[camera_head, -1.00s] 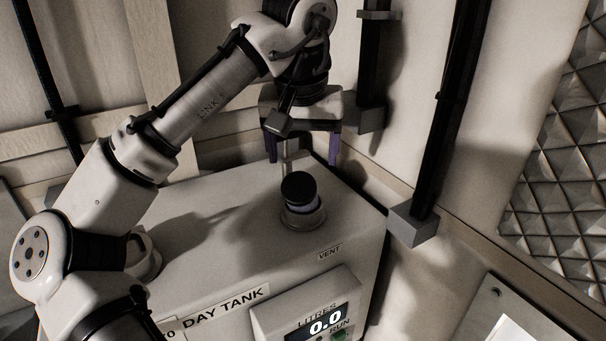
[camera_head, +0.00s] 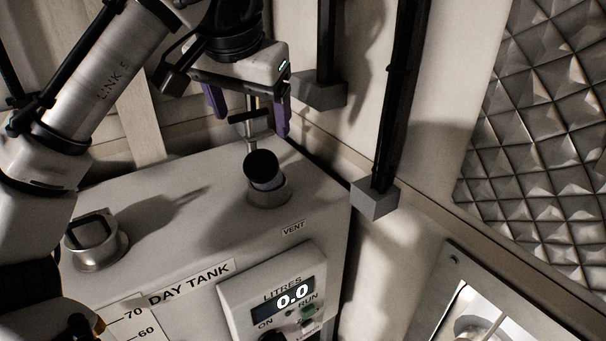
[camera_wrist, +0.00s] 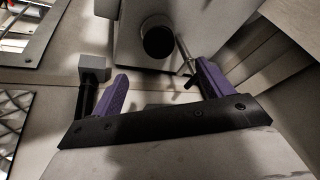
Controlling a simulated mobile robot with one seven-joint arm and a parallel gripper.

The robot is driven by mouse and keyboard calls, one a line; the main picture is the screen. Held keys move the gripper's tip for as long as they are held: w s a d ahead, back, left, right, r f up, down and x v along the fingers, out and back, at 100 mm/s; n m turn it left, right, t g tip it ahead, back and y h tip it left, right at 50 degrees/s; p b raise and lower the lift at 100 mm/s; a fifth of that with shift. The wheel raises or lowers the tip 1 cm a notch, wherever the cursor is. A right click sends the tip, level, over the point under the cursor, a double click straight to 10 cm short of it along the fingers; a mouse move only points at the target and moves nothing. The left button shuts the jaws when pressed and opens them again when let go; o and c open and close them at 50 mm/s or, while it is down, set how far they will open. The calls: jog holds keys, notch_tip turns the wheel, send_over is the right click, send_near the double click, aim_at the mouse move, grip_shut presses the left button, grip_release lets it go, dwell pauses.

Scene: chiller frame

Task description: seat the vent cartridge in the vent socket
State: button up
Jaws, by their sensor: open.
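The vent cartridge, a dark round cap (camera_head: 261,167) over a short pale body, stands in the vent socket (camera_head: 268,196), a light ring on the tank top beside the VENT label. Part of its body shows above the ring; I cannot tell how deep it sits. My gripper (camera_head: 252,127) is open and empty, its two purple fingers above and behind the cap in the head view, apart from it. In the wrist view the cap (camera_wrist: 158,40) lies beyond the gap between the fingers (camera_wrist: 162,72), with nothing held. The socket is mostly hidden there.
A thin metal rod with a crossbar (camera_head: 252,125) rises behind the cartridge, close to the fingers. A filler neck (camera_head: 97,240) stands at left on the day tank. A dark post with a grey block (camera_head: 375,197) stands right of the tank. The litres panel (camera_head: 275,300) is in front.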

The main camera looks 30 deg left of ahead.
aim_at(262, 159)
jog(key=p+x, duration=0.1)
jog(key=x, duration=0.7)
jog(key=shift+s+a, duration=0.1)
jog(key=shift+p+x, duration=1.2)
jog(key=shift+x, duration=1.7)
jog(key=shift+r, duration=0.1)
jog(key=c, duration=1.2)
jog(key=shift+c, duration=0.2)
jog(key=shift+r, duration=0.1)
notch_tip(262, 159, up, 20)
jog(key=b, duration=0.2)
jog(key=shift+d, duration=0.2)
